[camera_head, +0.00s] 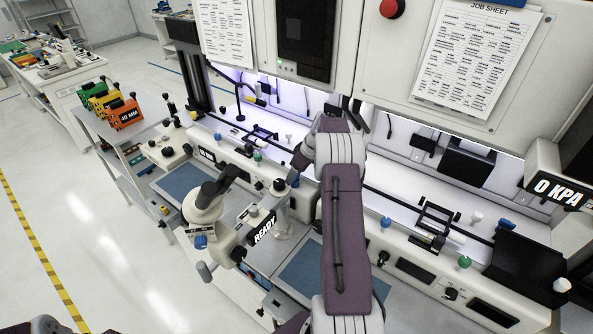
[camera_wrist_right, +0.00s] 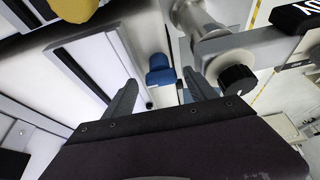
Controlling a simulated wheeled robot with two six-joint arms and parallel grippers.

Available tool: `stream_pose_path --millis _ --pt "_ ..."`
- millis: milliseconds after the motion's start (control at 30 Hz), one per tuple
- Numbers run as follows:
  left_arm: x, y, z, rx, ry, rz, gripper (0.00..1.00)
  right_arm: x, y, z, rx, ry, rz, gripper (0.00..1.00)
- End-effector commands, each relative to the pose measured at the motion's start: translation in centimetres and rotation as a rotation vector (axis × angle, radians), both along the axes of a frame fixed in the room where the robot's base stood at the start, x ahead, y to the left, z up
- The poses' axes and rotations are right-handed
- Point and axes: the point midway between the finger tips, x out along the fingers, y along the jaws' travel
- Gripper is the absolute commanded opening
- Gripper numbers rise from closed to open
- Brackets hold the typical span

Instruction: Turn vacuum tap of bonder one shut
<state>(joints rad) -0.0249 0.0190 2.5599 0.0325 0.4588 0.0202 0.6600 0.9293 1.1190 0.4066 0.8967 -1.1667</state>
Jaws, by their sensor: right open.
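In the right wrist view, a blue tap (camera_wrist_right: 160,70) stands on a pale surface, just beyond and between the open, empty fingers of my right gripper (camera_wrist_right: 161,92). The fingers look apart from it. In the head view my right arm reaches forward over the benches, and its gripper (camera_head: 300,160) is partly hidden near the front panel. Other blue taps, one on the left panel (camera_head: 217,136) and one right of my arm (camera_head: 385,222), show on the row of bonders. I cannot read which bonder is number one. My left gripper is not in view.
White cabinets hang above the bench. The left floor is open.

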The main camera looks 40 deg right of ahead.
Motion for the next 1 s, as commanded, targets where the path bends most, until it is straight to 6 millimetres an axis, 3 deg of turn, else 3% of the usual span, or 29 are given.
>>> stream_pose_path --millis 267,500,767,1000 --pt "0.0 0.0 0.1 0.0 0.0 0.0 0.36 0.2 0.1 -0.4 0.0 0.0 0.0 0.65" --pt "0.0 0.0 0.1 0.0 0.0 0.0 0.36 0.2 0.0 -0.3 -0.001 -0.001 0.0 0.03" --pt "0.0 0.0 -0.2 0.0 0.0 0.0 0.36 0.2 0.1 -0.3 -0.002 -0.003 -0.028 0.03" --pt "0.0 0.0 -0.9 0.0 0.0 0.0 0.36 0.2 0.2 -0.4 -0.002 -0.002 -0.16 0.03"
